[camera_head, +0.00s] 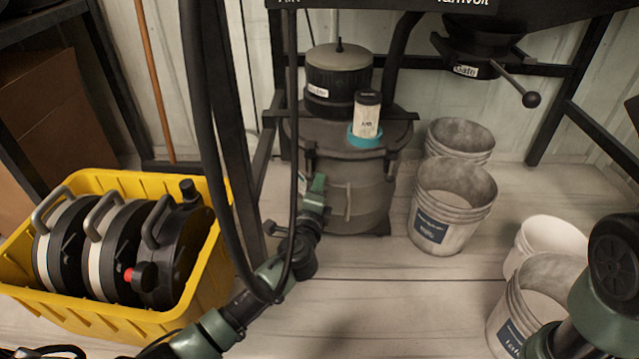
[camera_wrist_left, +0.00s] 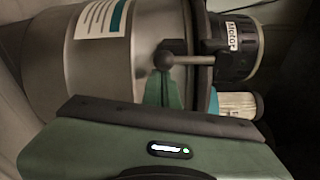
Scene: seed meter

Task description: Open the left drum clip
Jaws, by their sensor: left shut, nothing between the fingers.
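The grey drum (camera_head: 375,190) stands upright against the back frame, with a black motor unit (camera_head: 338,80) on its lid. My left gripper (camera_head: 316,184) is at the left front side of the drum, just below the lid rim. Its fingers are shut and hold nothing. In the left wrist view, turned sideways, the drum body (camera_wrist_left: 95,65) fills the left. The left drum clip shows as a ball-ended lever (camera_wrist_left: 190,60) running from the lid rim along the drum. A green fingertip (camera_wrist_left: 165,90) is beside the ball; I cannot tell whether they touch. My arm hides the clip in the head view.
A yellow crate (camera_head: 110,322) with several black round units stands at the left. Whitish buckets (camera_head: 452,195) stand right of the drum. A gate lever (camera_head: 515,82) hangs at upper right. Black hoses pass in front of the drum's left side. The middle floor is clear.

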